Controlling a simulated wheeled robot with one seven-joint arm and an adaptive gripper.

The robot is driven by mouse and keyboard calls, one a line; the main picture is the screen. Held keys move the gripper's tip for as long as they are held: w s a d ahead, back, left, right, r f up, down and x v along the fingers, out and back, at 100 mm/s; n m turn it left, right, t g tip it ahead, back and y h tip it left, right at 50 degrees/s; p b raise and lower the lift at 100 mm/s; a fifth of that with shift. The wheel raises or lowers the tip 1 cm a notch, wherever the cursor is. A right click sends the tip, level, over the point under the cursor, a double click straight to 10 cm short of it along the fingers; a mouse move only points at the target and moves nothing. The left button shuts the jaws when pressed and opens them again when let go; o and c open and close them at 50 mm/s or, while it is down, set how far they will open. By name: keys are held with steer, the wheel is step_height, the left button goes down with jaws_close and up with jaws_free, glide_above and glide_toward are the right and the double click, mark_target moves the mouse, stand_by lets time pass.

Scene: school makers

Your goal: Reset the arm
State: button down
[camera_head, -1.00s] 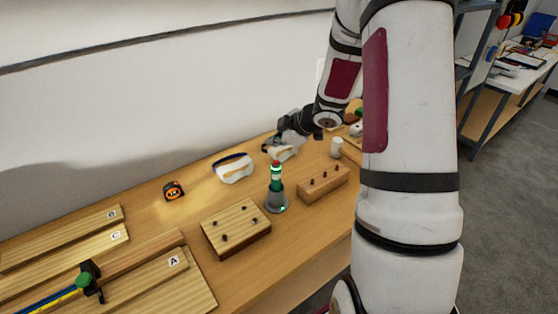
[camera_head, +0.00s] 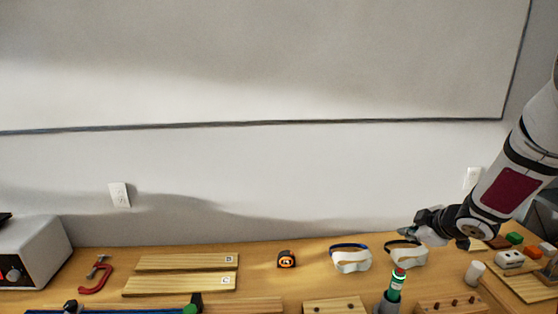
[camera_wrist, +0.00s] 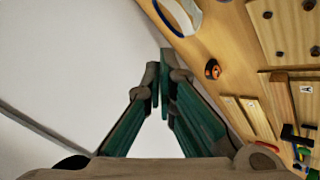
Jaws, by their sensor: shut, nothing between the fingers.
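My arm reaches in from the right in the head view. My gripper (camera_head: 408,232) is shut and empty, and appears just in front of the wall, by the right-hand safety goggles (camera_head: 408,256). I cannot tell how far above the goggles it is. In the wrist view the two fingertips (camera_wrist: 160,82) are together with nothing between them, and the white wall and workbench lie beyond.
The workbench (camera_head: 255,285) carries another pair of goggles (camera_head: 350,260), a tape measure (camera_head: 286,259), a green-lit pen-like tool in a stand (camera_head: 395,285), pegged wooden blocks (camera_head: 452,306), lettered boards (camera_head: 180,283), a red clamp (camera_head: 96,277) and a grey box (camera_head: 32,252).

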steer(key=s+a+r+m+h+b, duration=0.1)
steer(key=s+a+r+m+h, duration=0.2)
steer(key=r, duration=0.5)
steer(key=s+a+r+m+h, duration=0.2)
steer(key=s+r+m, duration=0.2)
steer(key=s+r, duration=0.3)
steer(key=s+a+m+g+y, duration=0.1)
steer(key=s+a+m+y, duration=0.1)
steer(key=s+a, duration=0.5)
steer(key=s+a+r+m+g+y, duration=0.1)
steer(key=s+a+g+y, duration=0.1)
steer(key=s+a, duration=0.5)
steer(key=s+b, duration=0.1)
steer(key=s, duration=0.4)
steer(key=shift+a+r+m+g, duration=0.25)
steer(key=shift+a+m+g, duration=0.05)
steer(key=shift+m, duration=0.1)
steer(key=shift+s, duration=0.1)
